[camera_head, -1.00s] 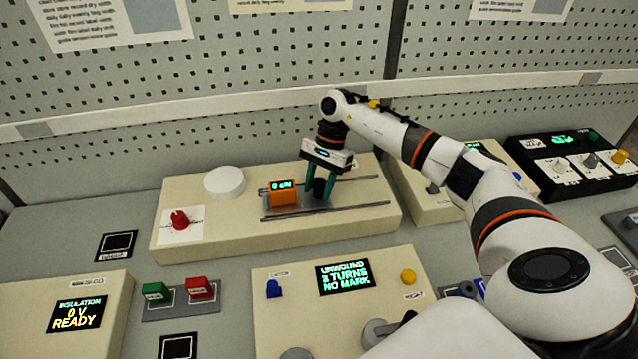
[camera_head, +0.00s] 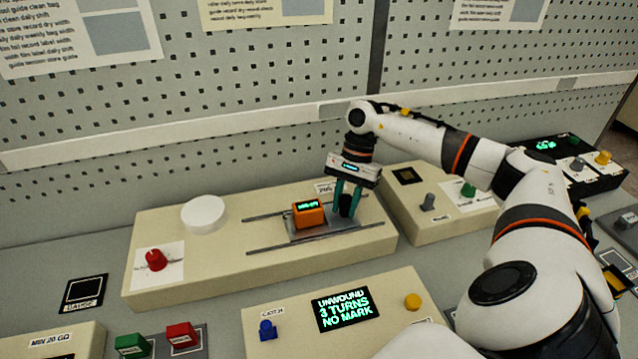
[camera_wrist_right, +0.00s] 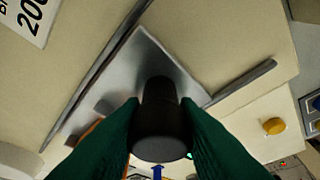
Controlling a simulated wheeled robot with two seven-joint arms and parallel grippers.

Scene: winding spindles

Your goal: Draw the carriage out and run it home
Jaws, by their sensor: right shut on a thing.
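The carriage (camera_head: 318,228) is a grey plate on two metal rails (camera_head: 285,243) on a cream bench unit (camera_head: 190,268). It carries an orange box (camera_head: 308,214) with a small green readout and an upright black knob (camera_head: 346,206). It stands toward the right part of the rails. My right gripper (camera_head: 345,211) is shut on the black knob from above. In the right wrist view the green fingers press the knob (camera_wrist_right: 160,105) on both sides. My left gripper is not in view.
A white disc (camera_head: 204,213) and a red knob (camera_head: 156,260) sit left of the rails. A screen (camera_head: 344,308) in front reads "UNWOUND 3 TURNS NO MARK". Another cream unit (camera_head: 405,222) stands close on the right. A pegboard wall (camera_head: 230,120) rises behind.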

